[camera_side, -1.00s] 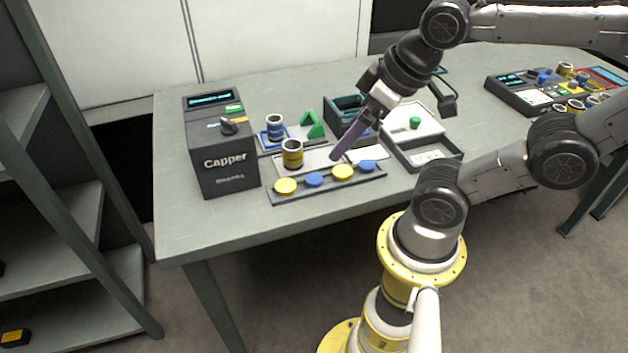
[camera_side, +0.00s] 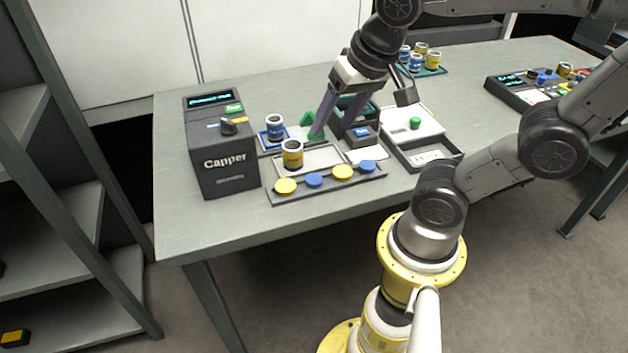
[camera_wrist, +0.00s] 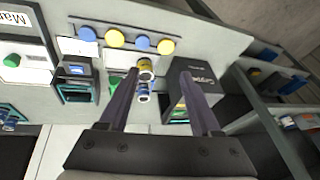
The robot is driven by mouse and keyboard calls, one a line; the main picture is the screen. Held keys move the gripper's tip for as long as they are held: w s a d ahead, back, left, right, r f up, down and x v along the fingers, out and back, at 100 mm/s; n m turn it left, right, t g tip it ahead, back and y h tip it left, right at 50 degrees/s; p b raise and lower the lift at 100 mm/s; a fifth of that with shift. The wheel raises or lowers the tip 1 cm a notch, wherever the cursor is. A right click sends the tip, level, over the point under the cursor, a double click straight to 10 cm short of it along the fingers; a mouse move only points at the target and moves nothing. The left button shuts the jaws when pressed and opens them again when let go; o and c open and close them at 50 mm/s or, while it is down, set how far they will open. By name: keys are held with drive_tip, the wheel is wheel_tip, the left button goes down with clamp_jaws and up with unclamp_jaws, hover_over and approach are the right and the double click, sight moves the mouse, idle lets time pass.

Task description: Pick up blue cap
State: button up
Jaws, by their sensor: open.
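One blue cap (camera_side: 314,180) is second from the left and the other blue cap (camera_side: 367,166) is at the right end. In the wrist view they show as a blue cap (camera_wrist: 142,43) and a blue cap (camera_wrist: 87,34), near the top of the picture. My gripper (camera_side: 318,132) is open and empty, above and behind the tray, near the green stand. Its two fingers (camera_wrist: 158,92) also show in the wrist view, apart, with nothing between them gripped.
The Capper machine (camera_side: 223,150) stands left of the tray. A yellow can (camera_side: 292,153) and a blue can (camera_side: 275,128) stand behind the tray. A green angled stand (camera_side: 309,124) and a dark box (camera_side: 362,135) stand behind too. Bare table lies in front.

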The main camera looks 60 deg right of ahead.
drive_tip(key=w+d+f+m+g, duration=0.3)
drive_tip(key=w+f+m, duration=0.1)
drive_tip(key=w+f, duration=0.1)
hover_over(314, 178)
drive_tip(key=a, duration=0.1)
drive_tip(key=shift+g+h, duration=0.3)
drive_tip(key=f, duration=0.6)
drive_tip(key=s+f, duration=0.1)
drive_tip(key=f, duration=0.2)
drive_tip(key=shift+a+f, duration=0.1)
drive_tip(key=shift+a, duration=0.05)
drive_tip(key=shift+w+d+f, duration=0.15)
drive_tip(key=shift+d+f, duration=0.05)
drive_tip(key=shift+f, duration=0.7)
drive_tip(key=shift+w+d+f, duration=0.15)
drive_tip(key=shift+f, duration=0.7)
drive_tip(key=shift+w+d+f, duration=0.15)
drive_tip(key=shift+d+f, duration=0.05)
drive_tip(key=shift+f, duration=0.7)
clamp_jaws()
drive_tip(key=shift+r, duration=0.1)
